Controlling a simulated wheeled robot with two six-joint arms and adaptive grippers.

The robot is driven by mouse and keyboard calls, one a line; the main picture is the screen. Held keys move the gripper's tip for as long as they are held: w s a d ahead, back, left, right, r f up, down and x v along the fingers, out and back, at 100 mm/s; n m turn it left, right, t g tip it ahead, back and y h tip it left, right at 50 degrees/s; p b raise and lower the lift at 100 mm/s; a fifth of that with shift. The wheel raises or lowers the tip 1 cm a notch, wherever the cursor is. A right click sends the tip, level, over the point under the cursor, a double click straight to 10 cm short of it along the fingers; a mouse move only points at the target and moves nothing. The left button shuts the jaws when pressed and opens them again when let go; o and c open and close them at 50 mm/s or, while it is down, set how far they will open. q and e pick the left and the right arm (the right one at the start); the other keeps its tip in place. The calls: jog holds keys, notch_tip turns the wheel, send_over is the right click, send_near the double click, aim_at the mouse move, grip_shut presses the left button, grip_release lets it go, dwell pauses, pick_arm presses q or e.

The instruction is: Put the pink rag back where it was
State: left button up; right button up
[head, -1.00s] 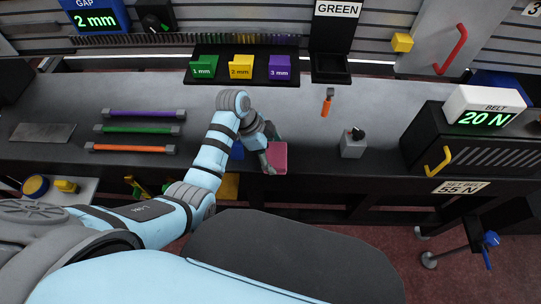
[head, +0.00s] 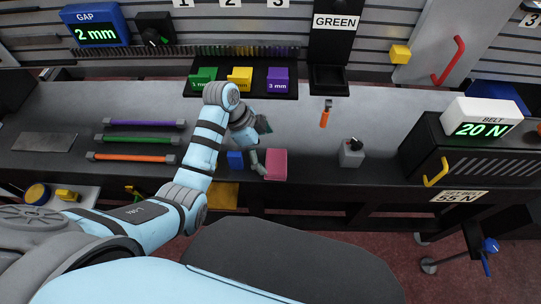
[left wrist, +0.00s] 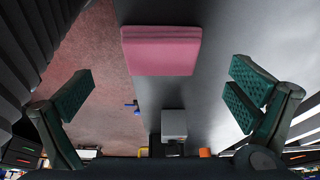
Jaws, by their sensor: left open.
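My right gripper is not in view.
A blue block (head: 236,160) sits left of the rag. A grey box with a black knob (head: 351,153) and an orange-handled tool (head: 325,114) stand to the right. Green, purple and orange rods (head: 135,157) lie left. The bench between rag and knob box is clear.

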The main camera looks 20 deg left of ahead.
pick_arm(q)
jog(key=v, duration=0.6)
jog(key=shift+r+p, duration=0.25)
jog(key=shift+p, duration=0.15)
jog(key=shift+s+a, duration=0.15)
jog(key=shift+a, duration=0.05)
